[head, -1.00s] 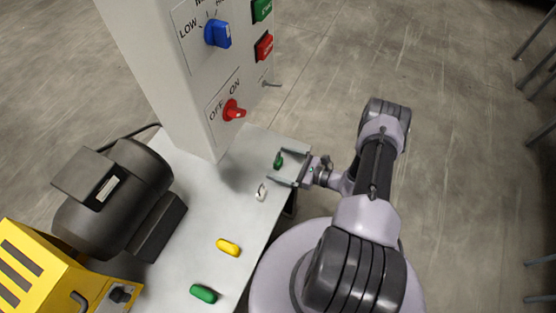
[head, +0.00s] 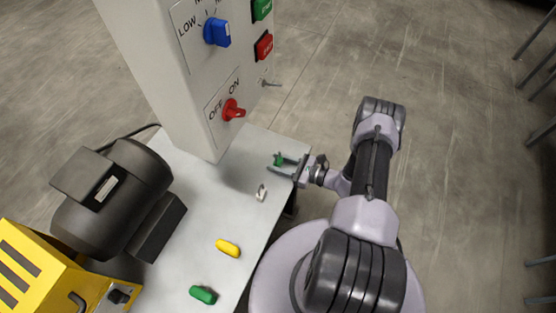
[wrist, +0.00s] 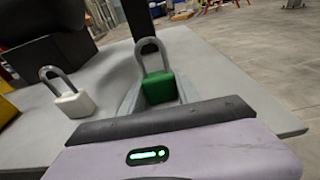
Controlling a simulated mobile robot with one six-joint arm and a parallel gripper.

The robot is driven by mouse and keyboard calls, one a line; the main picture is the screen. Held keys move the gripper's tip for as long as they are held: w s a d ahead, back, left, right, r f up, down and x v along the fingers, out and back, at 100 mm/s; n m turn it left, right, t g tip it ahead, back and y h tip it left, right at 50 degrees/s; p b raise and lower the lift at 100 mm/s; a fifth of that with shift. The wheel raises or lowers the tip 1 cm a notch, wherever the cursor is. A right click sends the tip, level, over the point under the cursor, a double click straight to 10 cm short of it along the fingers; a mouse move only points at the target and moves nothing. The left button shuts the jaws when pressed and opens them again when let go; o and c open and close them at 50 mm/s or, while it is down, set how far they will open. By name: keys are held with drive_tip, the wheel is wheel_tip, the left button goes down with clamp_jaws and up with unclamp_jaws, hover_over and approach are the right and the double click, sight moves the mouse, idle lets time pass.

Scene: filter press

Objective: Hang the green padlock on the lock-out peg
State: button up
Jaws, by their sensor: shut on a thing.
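The green padlock (head: 279,159) stands upright over the right part of the bench, its grey shackle up in the wrist view (wrist: 160,88). My gripper (head: 281,165) is shut on its green body from the right side. I cannot tell whether the padlock touches the bench top. The lock-out peg appears to be the small grey pin (head: 269,83) sticking out of the control box, below the red button. It is above and apart from my gripper.
A white padlock (head: 261,192) stands close by on the bench (head: 215,205), also in the wrist view (wrist: 72,102). The control box (head: 160,75) rises behind, with a red OFF/ON knob (head: 232,110). A dark motor (head: 120,195) is at left. Yellow (head: 228,248) and green (head: 203,295) pieces lie in front.

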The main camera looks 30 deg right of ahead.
drive_tip(key=shift+s+d+r+p, duration=0.65)
drive_tip(key=shift+s+d+r, duration=0.35)
drive_tip(key=shift+s, duration=0.2)
drive_tip(key=shift+s+d+r+p, duration=0.6)
drive_tip(key=shift+s+d+r, duration=0.35)
drive_tip(key=shift+s, duration=0.25)
drive_tip(key=shift+a, duration=0.1)
